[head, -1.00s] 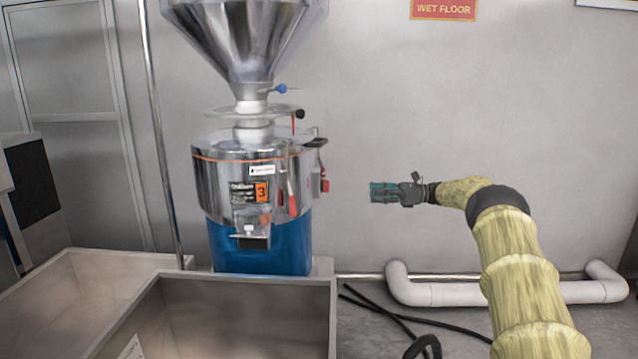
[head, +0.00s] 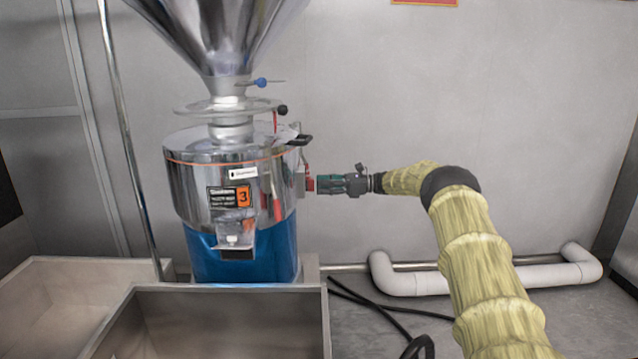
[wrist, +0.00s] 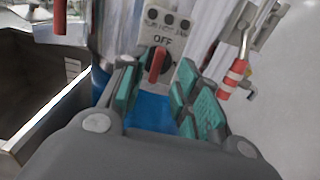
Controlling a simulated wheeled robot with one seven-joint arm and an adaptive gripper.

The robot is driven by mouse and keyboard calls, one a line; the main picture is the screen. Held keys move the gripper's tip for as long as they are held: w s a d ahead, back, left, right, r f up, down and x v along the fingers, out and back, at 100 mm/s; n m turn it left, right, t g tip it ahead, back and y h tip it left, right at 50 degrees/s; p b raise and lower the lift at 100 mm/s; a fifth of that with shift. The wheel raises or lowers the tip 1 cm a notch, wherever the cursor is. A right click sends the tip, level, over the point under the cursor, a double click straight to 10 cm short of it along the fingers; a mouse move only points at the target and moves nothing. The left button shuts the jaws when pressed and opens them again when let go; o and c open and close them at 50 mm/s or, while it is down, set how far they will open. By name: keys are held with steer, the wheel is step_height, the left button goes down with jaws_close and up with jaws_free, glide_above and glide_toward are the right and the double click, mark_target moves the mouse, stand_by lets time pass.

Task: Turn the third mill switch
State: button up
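The third mill (head: 210,200) stands left of centre in the head view, with a blue base, a steel drum and an orange label with a 3. Its red switch (head: 309,184) is on the right side of the drum. In the wrist view the red switch knob (wrist: 157,64) sits on a grey panel (wrist: 165,28) marked OFF, its handle tilted slightly from upright. My gripper (head: 322,184) points left at the switch, its tips close to it. In the wrist view its green-padded fingers (wrist: 152,88) are apart, with the knob showing between and just beyond them. Contact cannot be told.
A red-and-white banded lever (wrist: 234,80) hangs right of the knob in the wrist view. Open metal bins (head: 215,290) stand in front of the mill. A white pipe (head: 420,284) and black hoses run along the floor at right.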

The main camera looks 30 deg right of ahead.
mark_target(310, 185)
steer(key=shift+p+x, duration=0.3)
steer(key=shift+x, duration=0.6)
steer(key=shift+a+r, duration=0.2)
steer(key=shift+a, duration=0.1)
jaws_close()
